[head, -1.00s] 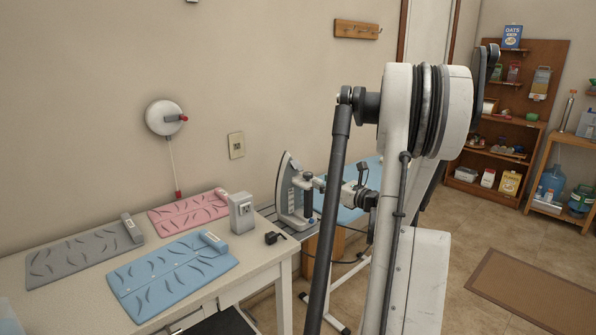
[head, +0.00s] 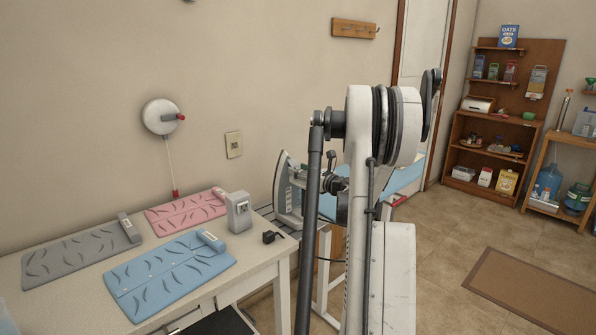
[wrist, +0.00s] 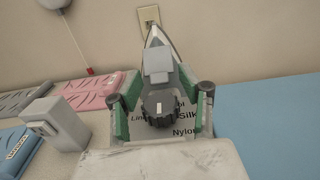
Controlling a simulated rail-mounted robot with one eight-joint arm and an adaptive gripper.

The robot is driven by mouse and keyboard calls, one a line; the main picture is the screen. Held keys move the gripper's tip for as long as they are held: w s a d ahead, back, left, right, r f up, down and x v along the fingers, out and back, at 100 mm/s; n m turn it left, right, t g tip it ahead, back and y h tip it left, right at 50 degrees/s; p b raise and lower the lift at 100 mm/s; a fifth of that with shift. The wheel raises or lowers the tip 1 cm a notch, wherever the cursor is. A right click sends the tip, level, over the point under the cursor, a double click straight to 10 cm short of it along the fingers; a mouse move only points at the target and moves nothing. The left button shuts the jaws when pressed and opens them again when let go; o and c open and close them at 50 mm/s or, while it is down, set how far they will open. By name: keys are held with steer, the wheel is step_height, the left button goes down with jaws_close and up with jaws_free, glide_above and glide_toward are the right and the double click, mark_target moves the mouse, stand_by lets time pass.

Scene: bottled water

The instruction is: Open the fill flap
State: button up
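Pink (head: 186,212), grey (head: 78,254) and blue (head: 168,272) pads lie on the white table (head: 50,325). A grey box (head: 239,212) stands left of the iron. A blue ironing board (head: 408,178) lies to the right, partly behind my arm.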

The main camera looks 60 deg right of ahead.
steer(key=shift+w+d, duration=0.1)
steer(key=shift+w, duration=0.35)
steer(key=c, duration=0.9)
steer(key=shift+o, duration=0.2)
